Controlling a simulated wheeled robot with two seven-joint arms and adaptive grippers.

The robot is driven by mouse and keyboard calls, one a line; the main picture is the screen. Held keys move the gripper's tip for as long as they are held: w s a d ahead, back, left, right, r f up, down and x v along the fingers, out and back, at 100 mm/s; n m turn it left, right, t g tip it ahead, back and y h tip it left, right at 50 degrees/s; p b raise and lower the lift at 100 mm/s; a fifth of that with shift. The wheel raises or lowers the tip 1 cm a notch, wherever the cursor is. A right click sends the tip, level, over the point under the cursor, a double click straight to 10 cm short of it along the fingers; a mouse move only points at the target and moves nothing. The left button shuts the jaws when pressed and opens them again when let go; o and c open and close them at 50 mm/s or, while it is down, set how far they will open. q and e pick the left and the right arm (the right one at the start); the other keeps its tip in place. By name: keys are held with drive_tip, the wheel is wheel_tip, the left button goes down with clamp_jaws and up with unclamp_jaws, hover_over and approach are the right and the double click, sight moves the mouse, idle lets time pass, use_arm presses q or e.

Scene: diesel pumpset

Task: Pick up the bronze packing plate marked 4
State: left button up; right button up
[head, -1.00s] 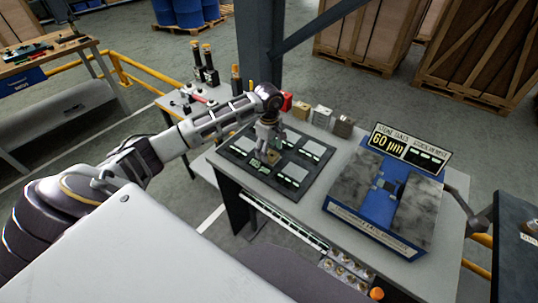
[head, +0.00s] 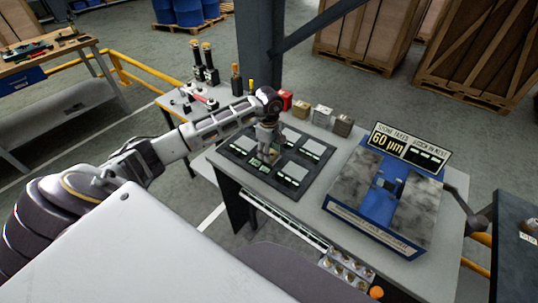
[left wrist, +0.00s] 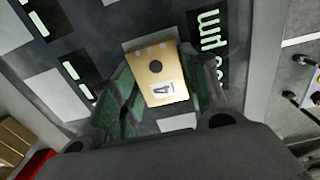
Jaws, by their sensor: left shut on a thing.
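My left gripper (head: 266,156) is over the dark tray (head: 234,157) on the grey bench. In the left wrist view, its two green-lined fingers (left wrist: 158,92) are shut on the bronze packing plate marked 4 (left wrist: 157,77). The plate is gold-coloured, with a dark round hole and a white label reading 4. In the head view the plate is mostly hidden by the gripper, and I cannot tell how far it is above the tray. My right gripper is not in view.
Pale plates (head: 292,172) lie in the tray's other places. A blue fixture (head: 376,208) with a 60 µm sign (head: 410,147) stands to the right. Small red, tan and grey blocks (head: 322,115) line the bench's back edge. A blue-grey post (head: 259,50) rises behind.

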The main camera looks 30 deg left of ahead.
use_arm(q)
clamp_jaws()
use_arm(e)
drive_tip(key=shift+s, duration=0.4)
use_arm(q)
drive_tip(key=shift+r, duration=0.15)
drive_tip(key=shift+r, duration=0.5)
wheel_tip(320, 180, up, 9)
drive_tip(key=b, duration=0.1)
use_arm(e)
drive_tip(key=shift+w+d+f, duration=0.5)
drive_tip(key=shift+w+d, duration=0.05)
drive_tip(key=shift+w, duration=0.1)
use_arm(q)
drive_tip(key=shift+f, duration=0.1)
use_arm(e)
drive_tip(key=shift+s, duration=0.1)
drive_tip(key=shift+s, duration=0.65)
